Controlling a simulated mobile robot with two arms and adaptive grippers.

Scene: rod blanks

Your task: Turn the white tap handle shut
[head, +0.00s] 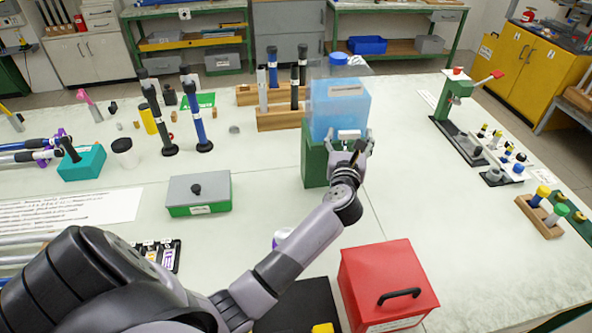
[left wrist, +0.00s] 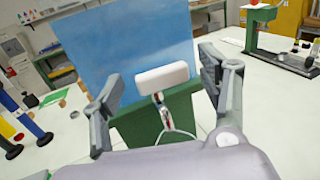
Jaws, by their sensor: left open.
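The white tap handle (head: 348,134) is a small bar lying crosswise on the front of a clear tank of blue liquid (head: 340,104). The tank stands on a green block (head: 315,165). My left gripper (head: 349,143) is at the tank's front, its fingers apart on either side of the handle. In the left wrist view the handle (left wrist: 162,77) sits level between the two open fingers, with gaps at both ends. A metal stem and a thin wire loop (left wrist: 176,130) show below it. My right gripper is not in view.
A red box (head: 387,283) with a black grip stands at the front. A grey and green box (head: 199,193) lies to the left. Rods in a wooden rack (head: 280,119) stand left of the tank. The table right of the tank is clear up to a green press (head: 447,100).

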